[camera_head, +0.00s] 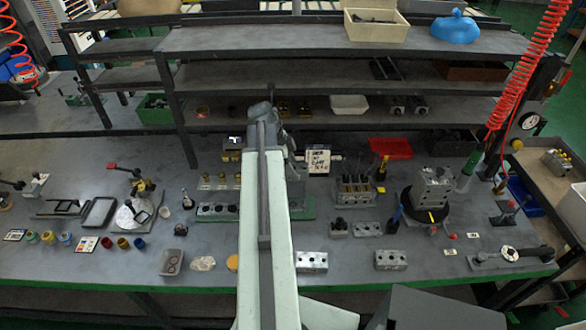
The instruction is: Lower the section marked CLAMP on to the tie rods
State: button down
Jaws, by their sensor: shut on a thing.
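My arm rises through the middle of the picture, and its bulk hides my gripper and anything in it. A green base (305,209) with grey metal on it shows partly to the right of the arm. No tie rods can be made out there. A white card with handwriting (318,161) stands behind it; its words are too small to read surely. Grey valve blocks lie on the bench, one at the front (312,262) and another to its right (390,260). No CLAMP mark is legible on any block.
A block assembly with dark tops (355,190) and a grey block on a round black stand (432,190) are to the right. Shelves (340,77) rise behind the bench. A red coiled hose (525,65) hangs at right.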

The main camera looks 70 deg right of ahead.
notch_tip(320, 180, down, 10)
jog(key=b, duration=0.9)
jog(key=shift+r, duration=0.2)
dwell(2.4)
jog(key=shift+c, duration=2.4)
grip_release()
jog(key=shift+r, duration=0.1)
jog(key=p+v, duration=0.6)
jog(key=v, duration=0.1)
jog(key=shift+s+r, duration=0.15)
jog(key=shift+r+p, duration=0.3)
jog(key=shift+p, duration=0.25)
jog(key=shift+w+f, duration=0.1)
jog(key=shift+w, duration=0.15)
